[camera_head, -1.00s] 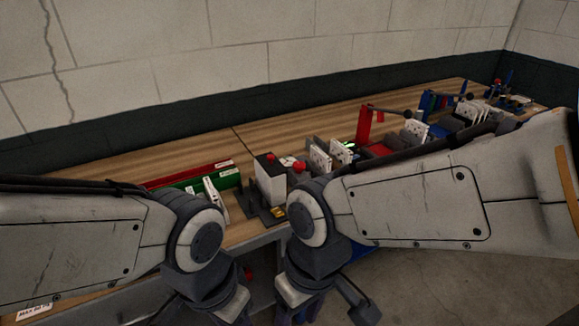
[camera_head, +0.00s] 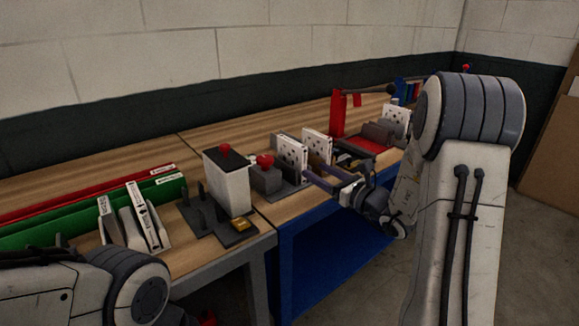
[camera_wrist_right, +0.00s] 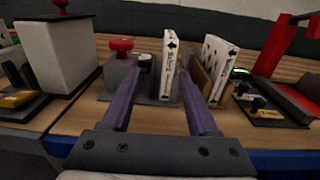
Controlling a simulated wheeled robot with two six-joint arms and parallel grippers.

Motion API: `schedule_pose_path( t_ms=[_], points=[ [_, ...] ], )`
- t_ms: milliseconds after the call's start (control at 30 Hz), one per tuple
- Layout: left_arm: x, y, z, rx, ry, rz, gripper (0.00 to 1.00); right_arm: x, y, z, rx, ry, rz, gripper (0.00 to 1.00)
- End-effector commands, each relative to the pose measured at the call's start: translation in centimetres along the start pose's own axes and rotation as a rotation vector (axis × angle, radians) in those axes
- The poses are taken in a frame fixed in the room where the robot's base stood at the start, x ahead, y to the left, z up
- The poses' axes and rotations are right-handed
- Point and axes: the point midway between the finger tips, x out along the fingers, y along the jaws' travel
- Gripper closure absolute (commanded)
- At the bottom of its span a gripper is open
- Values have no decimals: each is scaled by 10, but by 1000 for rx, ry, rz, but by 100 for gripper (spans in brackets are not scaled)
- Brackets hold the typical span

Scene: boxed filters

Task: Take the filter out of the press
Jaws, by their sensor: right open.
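A red upright frame with a dark lever (camera_head: 338,115), which looks like a press, stands on the bench; its red post (camera_wrist_right: 273,45) shows at the right in the right wrist view. I cannot tell whether a filter is inside. Two white dotted panels, perhaps boxed filters, stand nearer: the left one (camera_head: 292,158) and the right one (camera_head: 317,146). My right gripper (camera_head: 313,165) is open and empty, fingers spread in front of them. In the wrist view, the left panel (camera_wrist_right: 170,62) shows between and beyond the fingertips. My left gripper is out of view.
A white box with a red knob (camera_head: 228,182) and a smaller grey unit with a red knob (camera_head: 265,176) stand left of the right gripper. Red and green rails (camera_head: 150,188) and white upright pieces (camera_head: 135,222) lie further left. Bare wood (camera_head: 215,140) lies behind.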

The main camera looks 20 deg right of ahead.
Motion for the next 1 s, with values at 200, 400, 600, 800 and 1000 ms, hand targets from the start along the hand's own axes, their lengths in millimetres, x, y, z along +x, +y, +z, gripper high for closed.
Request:
schedule_pose_path(
  t_ms=[200,400,600,800,1000],
  points=[
    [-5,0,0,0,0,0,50,26,-12,1,4,-4,-22,40],
    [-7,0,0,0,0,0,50,42,-14,0,4,-2,-25,40],
    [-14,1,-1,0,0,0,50,69,-17,0,4,-2,-21,40],
    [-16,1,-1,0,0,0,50,92,-18,-1,3,-2,-20,40],
    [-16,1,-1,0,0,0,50,95,-17,-2,3,-3,-20,40]
  ],
)
